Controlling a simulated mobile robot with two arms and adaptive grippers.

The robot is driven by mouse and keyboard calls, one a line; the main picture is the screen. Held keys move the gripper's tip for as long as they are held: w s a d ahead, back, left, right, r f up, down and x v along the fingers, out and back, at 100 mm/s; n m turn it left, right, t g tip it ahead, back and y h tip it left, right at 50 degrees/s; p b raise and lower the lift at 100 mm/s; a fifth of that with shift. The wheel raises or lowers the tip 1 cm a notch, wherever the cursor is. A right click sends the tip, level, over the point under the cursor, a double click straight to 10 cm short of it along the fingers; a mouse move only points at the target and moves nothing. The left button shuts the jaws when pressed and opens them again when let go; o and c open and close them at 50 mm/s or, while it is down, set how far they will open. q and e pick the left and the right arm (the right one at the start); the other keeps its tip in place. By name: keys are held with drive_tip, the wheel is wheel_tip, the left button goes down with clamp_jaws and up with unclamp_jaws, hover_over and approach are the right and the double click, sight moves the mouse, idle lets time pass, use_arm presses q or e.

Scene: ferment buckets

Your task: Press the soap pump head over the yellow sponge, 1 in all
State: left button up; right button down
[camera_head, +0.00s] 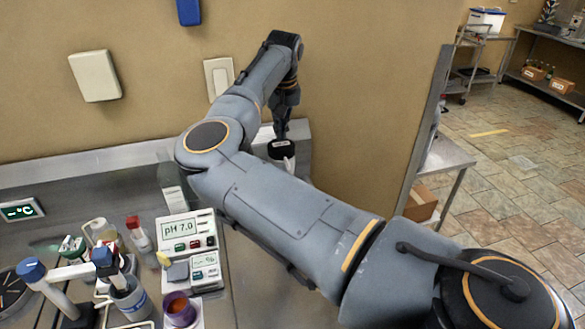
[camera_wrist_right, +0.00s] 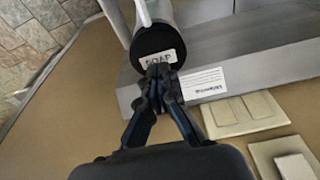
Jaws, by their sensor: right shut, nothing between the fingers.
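The soap dispenser (camera_head: 281,150) stands by the back wall at the end of the metal counter. Its dark round part with a SOAP label (camera_wrist_right: 160,57) shows in the right wrist view, with a pale part beyond it. My right gripper (camera_head: 282,136) points down just over the dispenser in the head view. In the right wrist view my right gripper (camera_wrist_right: 159,70) has its fingertips together and empty, at the label's edge; I cannot tell whether they touch it. I cannot make out the yellow sponge; my right arm hides part of the counter. My left gripper is not in view.
A pH meter (camera_head: 187,233), a purple cup (camera_head: 180,309) and several bottles and tools crowd the counter's left part. A clear bottle (camera_head: 172,186) stands near the back wall. A wall switch (camera_head: 218,77) is left of my right wrist. Open floor (camera_head: 510,190) lies to the right.

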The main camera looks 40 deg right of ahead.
wheel_tip(320, 180, up, 6)
drive_tip(key=p, duration=0.3)
drive_tip(key=shift+f, duration=0.15)
idle(0.5)
